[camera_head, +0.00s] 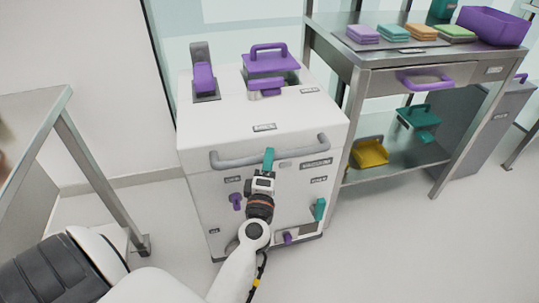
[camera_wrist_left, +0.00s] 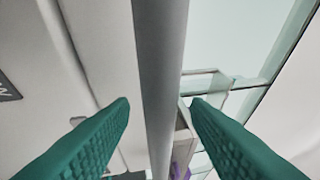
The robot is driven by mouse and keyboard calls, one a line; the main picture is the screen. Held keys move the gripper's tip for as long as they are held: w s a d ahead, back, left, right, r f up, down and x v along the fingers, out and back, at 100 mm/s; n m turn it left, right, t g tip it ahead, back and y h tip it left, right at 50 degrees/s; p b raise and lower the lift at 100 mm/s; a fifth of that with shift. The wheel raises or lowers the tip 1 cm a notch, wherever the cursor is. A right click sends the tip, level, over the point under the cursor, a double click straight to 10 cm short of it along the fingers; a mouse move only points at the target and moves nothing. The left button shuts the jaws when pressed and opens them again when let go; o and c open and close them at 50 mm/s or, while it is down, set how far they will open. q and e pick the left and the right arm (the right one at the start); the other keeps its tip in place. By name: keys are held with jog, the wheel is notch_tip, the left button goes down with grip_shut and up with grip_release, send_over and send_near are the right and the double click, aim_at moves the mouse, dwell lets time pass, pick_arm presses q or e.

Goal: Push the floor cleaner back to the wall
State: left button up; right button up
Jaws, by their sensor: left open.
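The floor cleaner (camera_head: 262,122) is a white box-shaped machine with a grey bar handle (camera_head: 300,149) across its front. Purple parts sit on its top. My left gripper (camera_head: 268,160) is at the middle of the handle, with its teal fingers pointing at it. In the left wrist view the grey handle bar (camera_wrist_left: 160,70) runs between the two open teal fingers (camera_wrist_left: 160,110), with a gap on each side. The wall (camera_head: 95,80) is behind and to the left of the cleaner. My right gripper is not in view.
A steel table (camera_head: 345,65) with folded cloths, a purple bin (camera_head: 493,26) and a lower shelf with a yellow scoop (camera_head: 369,153) stands close on the right. Another steel table (camera_head: 45,105) stands at the left. Floor in front is free.

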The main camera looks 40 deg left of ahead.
pick_arm(q)
jog(key=shift+x, duration=1)
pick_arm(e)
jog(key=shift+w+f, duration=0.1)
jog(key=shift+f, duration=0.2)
pick_arm(q)
jog(key=shift+s, duration=0.1)
